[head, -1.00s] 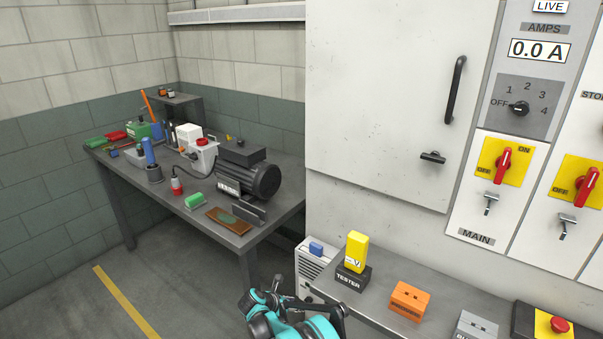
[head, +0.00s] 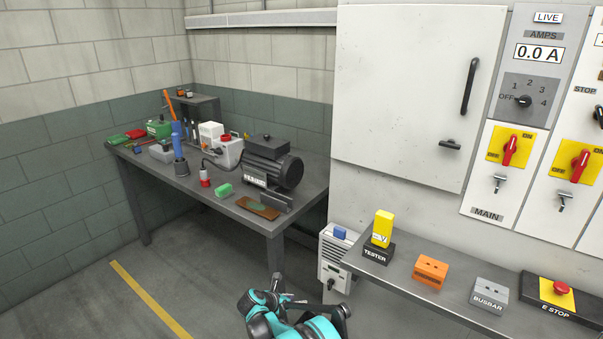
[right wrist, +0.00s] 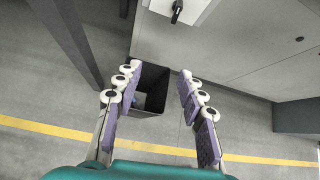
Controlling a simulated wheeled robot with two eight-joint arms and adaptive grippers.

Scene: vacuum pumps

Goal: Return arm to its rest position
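My right arm, teal and black, shows at the bottom middle of the head view, over the floor in front of the shelf. In the right wrist view my right gripper (right wrist: 157,72) is open, its two purple-padded fingers spread apart with nothing between them. It points down over the floor and a dark open bin (right wrist: 152,124). My left gripper is in neither view.
A workbench (head: 210,198) with a motor (head: 274,165) stands at the left. A shelf (head: 395,280) at the right bears a yellow tester (head: 383,228), an orange block (head: 430,271), a busbar block (head: 490,292) and an E-stop (head: 562,288). The floor (head: 215,285) left of my arm is clear.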

